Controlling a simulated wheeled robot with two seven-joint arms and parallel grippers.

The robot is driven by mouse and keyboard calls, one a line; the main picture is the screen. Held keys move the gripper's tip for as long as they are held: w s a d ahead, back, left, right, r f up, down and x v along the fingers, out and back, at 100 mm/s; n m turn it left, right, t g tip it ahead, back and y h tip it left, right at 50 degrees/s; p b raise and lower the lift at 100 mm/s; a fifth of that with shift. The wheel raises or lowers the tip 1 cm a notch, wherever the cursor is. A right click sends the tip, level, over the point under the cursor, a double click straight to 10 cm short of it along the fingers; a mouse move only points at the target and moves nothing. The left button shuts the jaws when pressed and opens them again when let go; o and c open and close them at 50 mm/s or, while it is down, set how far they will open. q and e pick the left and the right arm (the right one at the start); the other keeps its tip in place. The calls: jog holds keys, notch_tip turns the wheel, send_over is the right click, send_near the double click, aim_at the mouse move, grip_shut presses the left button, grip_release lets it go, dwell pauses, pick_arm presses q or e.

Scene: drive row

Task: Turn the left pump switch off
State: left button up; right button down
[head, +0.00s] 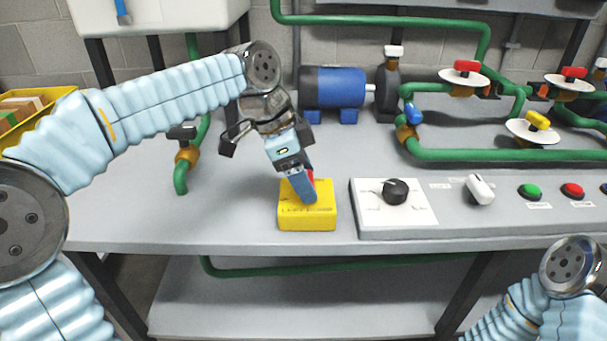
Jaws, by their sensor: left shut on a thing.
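A yellow switch box (322,221) with small dark lettering sits at the front of the grey bench, left of the control panel. A red handle (311,177) shows on top of it, mostly hidden by my fingers. My left gripper (302,188) reaches down from above with its blue fingers shut on this handle. The handle's exact angle is hidden. My right gripper is out of view; only part of my right arm shows at the lower right.
The control panel (450,226) to the right carries a black knob (395,191), a white lever (480,189), a green button (530,191) and a red button (572,190). Behind stand a blue motor (335,88) and green pipes (500,155). The bench left of the box is clear.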

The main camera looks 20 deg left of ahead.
pick_arm(q)
jog(key=n+t, duration=0.1)
jog(key=n, duration=0.2)
jog(key=shift+s+n+y, duration=0.1)
jog(key=shift+n+y, duration=0.3)
jog(key=n, duration=0.2)
jog(key=n+t+y, duration=0.1)
jog(key=n, duration=0.1)
jog(key=shift+d+n+t, duration=0.15)
jog(key=shift+n+t, duration=0.15)
jog(key=n+y, duration=0.1)
jog(key=n, duration=0.1)
jog(key=n+y, duration=0.1)
jog(key=n, duration=0.1)
jog(key=shift+s+d+t, duration=0.1)
jog(key=shift+d+t, duration=0.05)
jog(key=shift+t, duration=0.15)
jog(key=shift+d+n+y, duration=0.1)
jog(key=shift+n+y, duration=0.8)
jog(key=shift+n, duration=1.5)
jog(key=o, duration=1)
jog(key=shift+o, duration=0.2)
